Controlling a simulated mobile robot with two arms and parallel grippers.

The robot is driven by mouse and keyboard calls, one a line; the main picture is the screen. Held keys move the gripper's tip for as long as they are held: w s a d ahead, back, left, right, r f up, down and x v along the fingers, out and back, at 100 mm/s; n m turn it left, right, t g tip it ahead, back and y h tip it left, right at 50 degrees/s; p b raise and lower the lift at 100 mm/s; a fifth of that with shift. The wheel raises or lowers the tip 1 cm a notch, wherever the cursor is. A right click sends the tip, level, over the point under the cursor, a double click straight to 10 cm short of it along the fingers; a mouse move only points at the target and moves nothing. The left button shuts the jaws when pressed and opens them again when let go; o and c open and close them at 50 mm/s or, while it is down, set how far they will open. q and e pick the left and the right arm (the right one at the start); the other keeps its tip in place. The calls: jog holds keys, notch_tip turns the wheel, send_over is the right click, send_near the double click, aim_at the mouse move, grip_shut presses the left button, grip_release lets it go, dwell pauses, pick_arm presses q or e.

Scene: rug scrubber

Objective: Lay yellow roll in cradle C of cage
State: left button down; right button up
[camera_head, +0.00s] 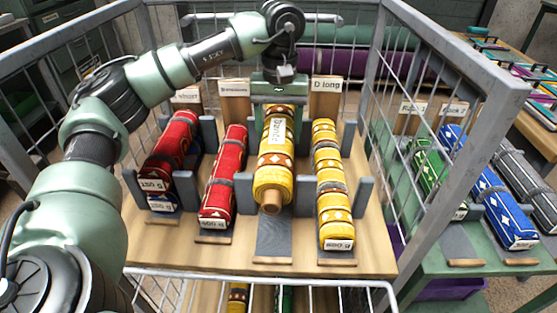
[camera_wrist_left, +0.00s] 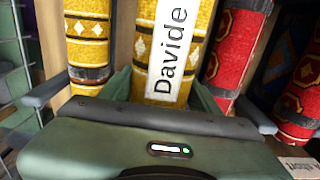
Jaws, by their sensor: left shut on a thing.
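The yellow roll (camera_head: 275,155), with a white "Davide" label, is in my left gripper (camera_head: 280,98), which is shut around its far end. The roll points toward the front of the cage (camera_head: 455,200), over the third cradle (camera_head: 273,242) from the left, whose grey bed shows bare in front. Whether the roll touches the cradle is hard to tell. In the left wrist view the yellow roll (camera_wrist_left: 152,45) lies between the fingers (camera_wrist_left: 162,92). The cradle's letter is hidden or unreadable. My right gripper is out of view.
A second yellow roll (camera_head: 331,190) lies in the cradle to the right, by a "D long" board (camera_head: 325,97). Red rolls lie to the left, the nearer one (camera_head: 223,180) close by. Grey posts stand between cradles. Green and blue rolls (camera_head: 490,195) lie outside the cage.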

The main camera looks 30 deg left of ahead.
pick_arm(q)
jog(key=shift+f, duration=0.75)
notch_tip(320, 180, down, 6)
jog(key=shift+r+b, duration=0.15)
jog(key=shift+b, duration=0.5)
jog(key=shift+c, duration=1.8)
grip_release()
